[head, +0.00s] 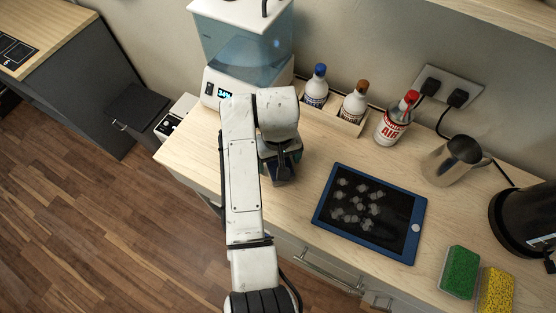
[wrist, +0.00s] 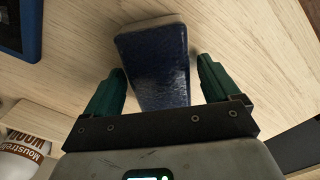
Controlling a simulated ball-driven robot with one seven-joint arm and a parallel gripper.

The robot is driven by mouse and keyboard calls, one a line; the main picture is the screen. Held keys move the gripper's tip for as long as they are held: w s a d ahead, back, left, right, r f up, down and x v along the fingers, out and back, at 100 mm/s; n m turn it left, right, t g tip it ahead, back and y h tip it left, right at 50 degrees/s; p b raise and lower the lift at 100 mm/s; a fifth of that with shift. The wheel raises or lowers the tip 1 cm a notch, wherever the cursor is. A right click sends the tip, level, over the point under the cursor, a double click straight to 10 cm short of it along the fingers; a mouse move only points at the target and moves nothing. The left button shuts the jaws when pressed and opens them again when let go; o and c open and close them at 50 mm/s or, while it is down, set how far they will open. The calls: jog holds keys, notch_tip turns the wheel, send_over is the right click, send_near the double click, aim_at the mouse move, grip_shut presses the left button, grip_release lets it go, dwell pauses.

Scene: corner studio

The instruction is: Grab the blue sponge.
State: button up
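The blue sponge (wrist: 157,62) lies on the wooden counter in the wrist view, dark blue on top with a paler far edge. My gripper (wrist: 161,66) is open, its two green fingers on either side of the sponge. The left finger is very close to the sponge's edge; whether it touches is unclear. A narrow strip of counter shows between the sponge and the right finger. In the head view my gripper (head: 281,167) is over the counter, left of the tablet, and mostly hides the sponge.
A blue-framed tablet (head: 370,213) lies just right of my gripper. Behind stand two bottles in a wooden holder (head: 347,125), a red-capped bottle (head: 392,126) and a water-tank machine (head: 240,50). A metal jug (head: 453,160), green sponge (head: 460,271) and yellow sponge (head: 496,290) are farther right.

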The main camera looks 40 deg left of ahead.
jog(key=c, duration=1)
jog(key=shift+r, duration=0.15)
